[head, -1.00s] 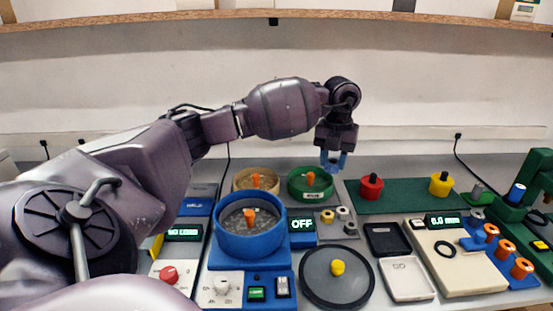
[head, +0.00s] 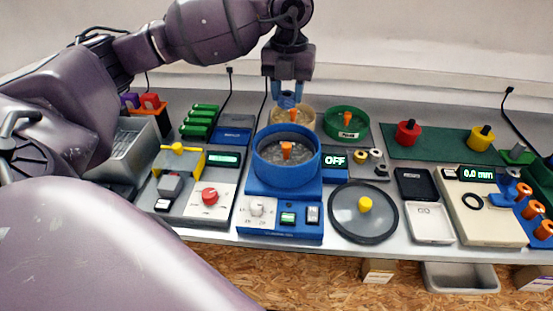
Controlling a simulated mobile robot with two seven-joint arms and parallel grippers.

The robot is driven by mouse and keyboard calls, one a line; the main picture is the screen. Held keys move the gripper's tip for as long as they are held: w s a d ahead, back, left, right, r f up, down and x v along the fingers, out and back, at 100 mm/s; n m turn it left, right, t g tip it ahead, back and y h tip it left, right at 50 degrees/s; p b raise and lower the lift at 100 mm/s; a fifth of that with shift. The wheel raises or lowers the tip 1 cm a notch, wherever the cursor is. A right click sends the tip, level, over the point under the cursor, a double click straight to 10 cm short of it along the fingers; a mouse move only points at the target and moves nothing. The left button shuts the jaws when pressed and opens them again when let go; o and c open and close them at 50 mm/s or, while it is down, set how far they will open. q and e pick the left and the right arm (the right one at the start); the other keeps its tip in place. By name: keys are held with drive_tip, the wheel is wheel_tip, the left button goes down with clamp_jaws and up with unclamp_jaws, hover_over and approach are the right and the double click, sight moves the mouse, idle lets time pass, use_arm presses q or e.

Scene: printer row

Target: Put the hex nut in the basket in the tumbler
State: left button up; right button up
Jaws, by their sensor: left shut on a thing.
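The tumbler (head: 287,170) is a blue round drum on a blue base, with grey grains and an orange knob inside. Its display (head: 335,160) reads OFF. My left gripper (head: 288,98) points down behind the tumbler, in front of and above the tan bowl's far side. It is shut on a small blue piece (head: 287,100), which seems to be the hex nut; its shape is hard to make out. The piece is above the bench and outside the drum. I cannot tell for sure which container is the basket. My right gripper is not in view.
A tan bowl (head: 307,121) and a green bowl (head: 345,134), each with an orange knob, stand behind the tumbler. A round dark lid (head: 382,222) with a yellow knob lies right of its base. Small nuts (head: 377,154) lie beside the display. A grey container (head: 122,153) stands left.

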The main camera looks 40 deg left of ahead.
use_arm(q)
approach(285, 160)
drive_tip(key=shift+s+d+f, duration=0.2)
drive_tip(key=shift+s+d, duration=0.25)
drive_tip(key=shift+s, duration=0.1)
drive_tip(key=shift+s+d+f, duration=0.15)
drive_tip(key=shift+s+d, duration=0.25)
drive_tip(key=shift+s, duration=0.15)
drive_tip(key=shift+f, duration=0.4)
wheel_tip(285, 160, down, 5)
drive_tip(key=shift+f+b, duration=0.15)
drive_tip(key=shift+b, duration=0.15)
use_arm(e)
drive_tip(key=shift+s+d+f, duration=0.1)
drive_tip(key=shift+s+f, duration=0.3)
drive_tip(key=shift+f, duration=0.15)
use_arm(q)
drive_tip(key=shift+f, duration=0.25)
